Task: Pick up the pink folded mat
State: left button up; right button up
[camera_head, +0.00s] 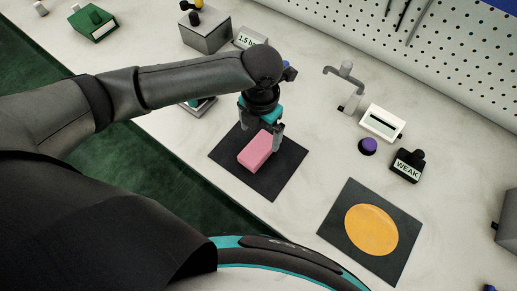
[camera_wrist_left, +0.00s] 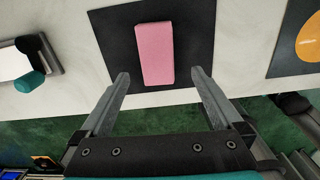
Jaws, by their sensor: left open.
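The pink folded mat (camera_head: 256,151) is a small pink block lying on a dark square pad (camera_head: 285,172) on the light worktop. In the left wrist view the pink mat (camera_wrist_left: 155,53) lies ahead of the fingertips, in line with the gap between them. My left gripper (camera_head: 262,135) is open and empty, just above and behind the mat in the head view. In the left wrist view its two fingers (camera_wrist_left: 159,76) are spread wider than the mat, which is not between them. My right gripper is not in view.
A second dark pad (camera_head: 338,248) with an orange disc (camera_head: 371,230) lies to the right. A pegboard (camera_head: 440,50) closes the back.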

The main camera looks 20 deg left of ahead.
aim_at(258, 148)
pick_arm(q)
jog(key=f, duration=0.2)
jog(key=f+b, duration=0.1)
jog(key=f, duration=0.5)
jog(key=shift+w+a+f, duration=0.1)
jog(key=shift+a+f, duration=0.05)
jog(key=shift+a, duration=0.1)
jog(key=c, duration=1.3)
